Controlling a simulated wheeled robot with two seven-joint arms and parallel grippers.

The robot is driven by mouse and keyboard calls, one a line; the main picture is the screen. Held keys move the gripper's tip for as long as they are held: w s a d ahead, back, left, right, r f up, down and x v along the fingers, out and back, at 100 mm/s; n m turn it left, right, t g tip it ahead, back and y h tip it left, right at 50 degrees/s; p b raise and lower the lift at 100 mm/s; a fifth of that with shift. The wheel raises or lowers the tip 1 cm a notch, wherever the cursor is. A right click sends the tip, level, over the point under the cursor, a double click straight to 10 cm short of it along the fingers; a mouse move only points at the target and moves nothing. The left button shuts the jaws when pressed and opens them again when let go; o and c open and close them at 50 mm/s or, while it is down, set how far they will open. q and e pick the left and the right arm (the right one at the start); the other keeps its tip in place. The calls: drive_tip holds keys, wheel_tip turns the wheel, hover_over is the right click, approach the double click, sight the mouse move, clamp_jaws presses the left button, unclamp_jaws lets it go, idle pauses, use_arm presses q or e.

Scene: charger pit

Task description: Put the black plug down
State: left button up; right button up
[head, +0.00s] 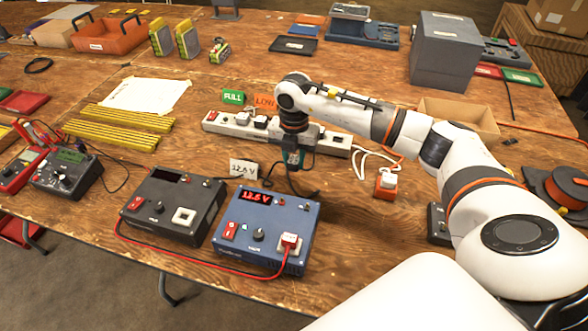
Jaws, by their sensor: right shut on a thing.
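My right gripper (291,163) reaches in from the right and points down at the front side of the white power strip (225,127). It is shut on the black plug, which the gripper mostly hides. A black cable (292,187) hangs below the fingers and curls onto the wooden table. I cannot tell whether the plug touches the strip or the table. My left gripper is out of view.
A dark charger (160,208) and a blue charger (262,233) with a red display stand in front. A small "12.6 V" card (243,169) stands behind them. A white plug on an orange block (386,184) is to the right.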

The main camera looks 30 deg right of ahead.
sight(294, 169)
drive_tip(key=shift+f, duration=2.1)
drive_tip(key=shift+f, duration=0.2)
drive_tip(key=o, duration=1)
drive_tip(key=shift+r, duration=0.1)
